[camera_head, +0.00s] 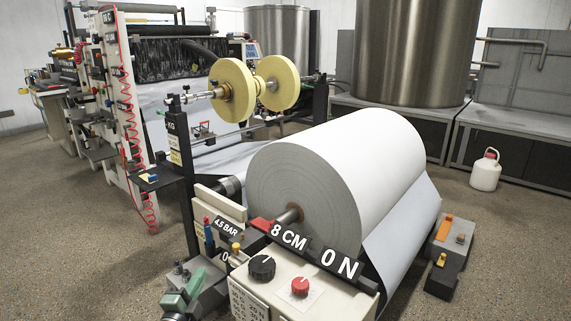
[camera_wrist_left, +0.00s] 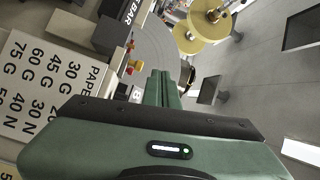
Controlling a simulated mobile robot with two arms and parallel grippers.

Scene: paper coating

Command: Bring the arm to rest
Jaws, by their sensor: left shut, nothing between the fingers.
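My left gripper (camera_head: 196,278) is green and shows at the bottom of the head view, left of the control panel. In the left wrist view, its two green fingers (camera_wrist_left: 162,80) are together with nothing between them. It is in front of the machine, near the panel's left side and apart from the paper roll (camera_head: 345,175). I cannot tell from the head view exactly how far it is from the panel. My right gripper is in neither view.
The control panel (camera_head: 275,286) has a black knob (camera_head: 262,267) and a red knob (camera_head: 300,286), with displays reading "4.5 BAR", "8 CM" and "0 N" above. Two yellow rolls (camera_head: 233,89) sit behind. A white jug (camera_head: 486,172) stands right. The floor at left is clear.

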